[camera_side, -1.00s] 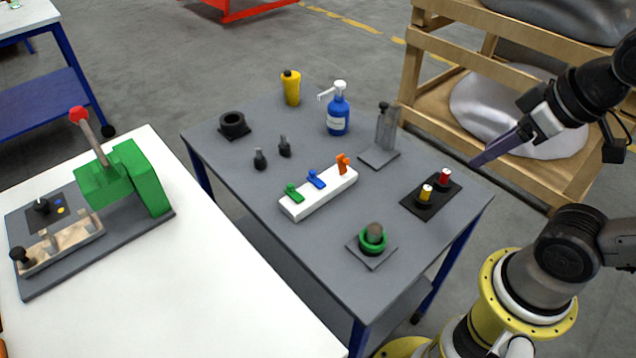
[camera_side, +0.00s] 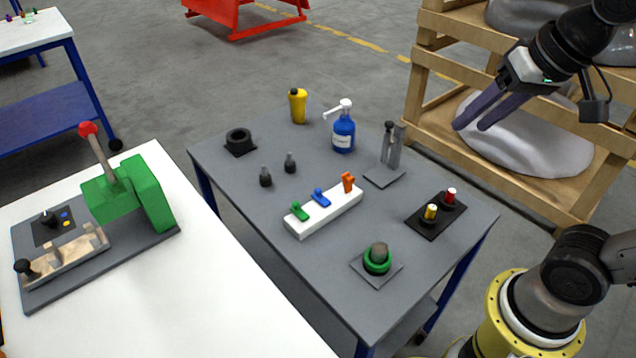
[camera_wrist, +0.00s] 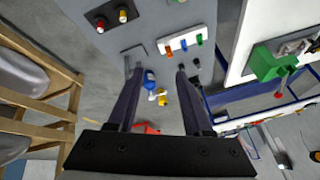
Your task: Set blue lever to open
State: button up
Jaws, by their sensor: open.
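The blue lever (camera_side: 320,197) sits in the middle of a white block on the grey table, between a green lever (camera_side: 299,211) and an orange lever (camera_side: 348,182). It lies low like the green one, while the orange one stands up. In the wrist view the blue lever (camera_wrist: 184,44) shows on the white block (camera_wrist: 189,36) near the top. My gripper (camera_side: 468,127) is open and empty, with its two long dark fingers apart. It is in the air beyond the table's right edge, well away from the lever. In the wrist view my gripper (camera_wrist: 160,72) shows from behind.
A wooden rack (camera_side: 420,90) stands behind my gripper.

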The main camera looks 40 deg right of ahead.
jog(key=w+a+r+m+g, duration=0.1)
jog(key=w+r+m, duration=0.1)
jog(key=w, duration=0.7)
jog(key=m+g, duration=0.2)
jog(key=g, duration=0.3)
send_over(318, 189)
notch_tip(318, 189, down, 16)
notch_tip(318, 189, down, 14)
jog(key=shift+r, duration=0.15)
grip_shut()
